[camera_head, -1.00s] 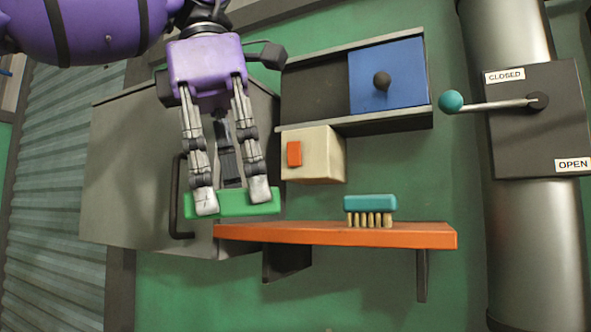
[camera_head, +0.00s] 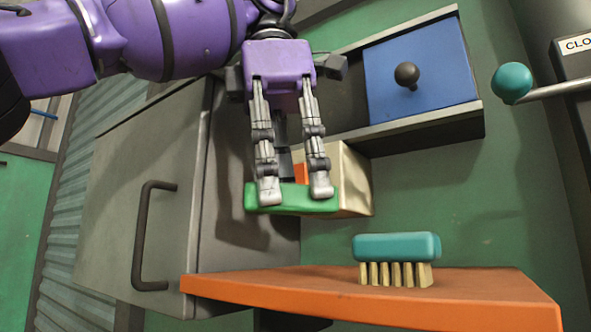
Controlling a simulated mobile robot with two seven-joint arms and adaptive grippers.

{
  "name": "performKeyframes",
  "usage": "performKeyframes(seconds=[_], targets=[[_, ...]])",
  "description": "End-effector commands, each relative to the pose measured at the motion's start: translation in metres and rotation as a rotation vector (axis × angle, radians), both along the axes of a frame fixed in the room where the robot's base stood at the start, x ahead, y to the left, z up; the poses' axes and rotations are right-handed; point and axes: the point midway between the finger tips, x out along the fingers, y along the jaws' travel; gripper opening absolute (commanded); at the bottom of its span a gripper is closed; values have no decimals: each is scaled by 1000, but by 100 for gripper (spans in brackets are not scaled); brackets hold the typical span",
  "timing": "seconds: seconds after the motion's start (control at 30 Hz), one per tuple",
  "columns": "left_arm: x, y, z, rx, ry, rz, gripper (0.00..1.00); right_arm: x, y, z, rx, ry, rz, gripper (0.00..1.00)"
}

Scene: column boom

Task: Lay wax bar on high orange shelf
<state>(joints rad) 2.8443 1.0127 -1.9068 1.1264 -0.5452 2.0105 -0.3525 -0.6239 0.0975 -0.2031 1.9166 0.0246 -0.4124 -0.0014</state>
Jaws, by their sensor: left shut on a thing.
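The green wax bar (camera_head: 290,200) is held by my left gripper (camera_head: 294,194), whose two fingers are shut on it. The bar is roughly level and appears above the left part of the orange shelf (camera_head: 370,299), with a gap between them in the picture. The shelf carries a teal brush (camera_head: 396,247) with pale bristles pointing down, right of the bar. My left arm comes in from the upper left. My right gripper is not in view.
A cream box with an orange button (camera_head: 354,178) is behind the bar. A sliding blue panel with a black knob (camera_head: 420,75) is above. A grey cabinet door with a dark handle (camera_head: 143,235) stands left. A teal-knobbed lever (camera_head: 511,82) is at right. The shelf left of the brush is bare.

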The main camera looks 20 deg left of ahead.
Motion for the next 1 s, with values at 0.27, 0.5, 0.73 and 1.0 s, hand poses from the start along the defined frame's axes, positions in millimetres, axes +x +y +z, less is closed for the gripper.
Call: performKeyframes(seconds=[0.27, 0.5, 0.73, 1.0], targets=[[1, 1, -28, -3, -1, -2, 0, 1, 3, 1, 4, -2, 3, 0], [0, 1, -48, -2, -4, 0, 0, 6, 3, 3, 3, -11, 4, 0], [-1, 1, -54, -4, -9, 3, 0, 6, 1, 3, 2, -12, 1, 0], [-1, 1, -54, -4, -9, 3, 0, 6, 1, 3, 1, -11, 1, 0]])
